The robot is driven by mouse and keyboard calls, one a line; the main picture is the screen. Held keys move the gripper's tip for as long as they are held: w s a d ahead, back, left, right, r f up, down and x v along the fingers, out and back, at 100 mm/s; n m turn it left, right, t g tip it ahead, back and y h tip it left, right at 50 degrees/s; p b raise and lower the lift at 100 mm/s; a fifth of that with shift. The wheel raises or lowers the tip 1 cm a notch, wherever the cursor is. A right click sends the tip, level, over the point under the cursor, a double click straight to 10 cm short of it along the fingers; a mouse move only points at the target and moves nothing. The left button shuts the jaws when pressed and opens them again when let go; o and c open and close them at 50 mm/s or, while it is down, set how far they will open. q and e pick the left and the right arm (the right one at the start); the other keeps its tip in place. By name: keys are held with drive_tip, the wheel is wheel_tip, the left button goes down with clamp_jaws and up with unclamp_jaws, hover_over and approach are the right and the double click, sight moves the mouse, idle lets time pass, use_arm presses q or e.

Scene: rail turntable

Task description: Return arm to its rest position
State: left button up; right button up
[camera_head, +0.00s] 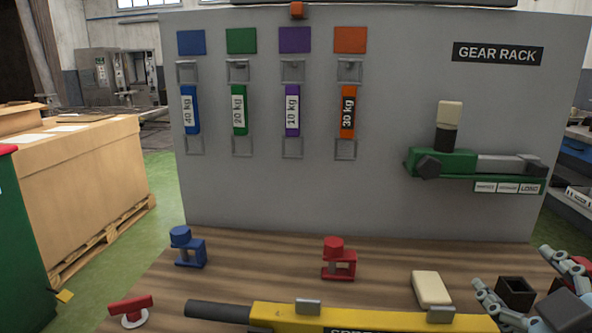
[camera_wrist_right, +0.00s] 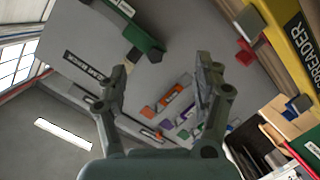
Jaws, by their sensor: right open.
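My right gripper (camera_head: 511,268) is at the lower right of the head view, in front of the wooden bench top (camera_head: 290,258). Its two fingers are spread. In the right wrist view the gripper (camera_wrist_right: 160,70) is open and nothing is between its fingers. That view is tilted and looks past the fingers to the grey panel. My left gripper is not in view.
A grey panel (camera_head: 300,195) carries weight-labelled coloured straps and a green gear rack device (camera_head: 450,160). On the bench are a blue clamp (camera_head: 188,250), red clamp (camera_head: 340,262), cream block (camera_head: 431,289), dark open box (camera_head: 515,292) and yellow spreader bar (camera_head: 285,316).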

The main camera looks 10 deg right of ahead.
drive_tip(key=s+a+f+m+g+y, duration=0.3)
drive_tip(key=s+f+m+g+y, duration=0.15)
drive_tip(key=s+f+g, duration=0.85)
wheel_tip(320, 180, down, 23)
drive_tip(key=s+d, duration=0.1)
drive_tip(key=d, duration=0.1)
drive_tip(key=s+d+f+g, duration=0.1)
drive_tip(key=s+f, duration=1.7)
drive_tip(key=s, duration=0.1)
drive_tip(key=shift+s+d+f, duration=0.25)
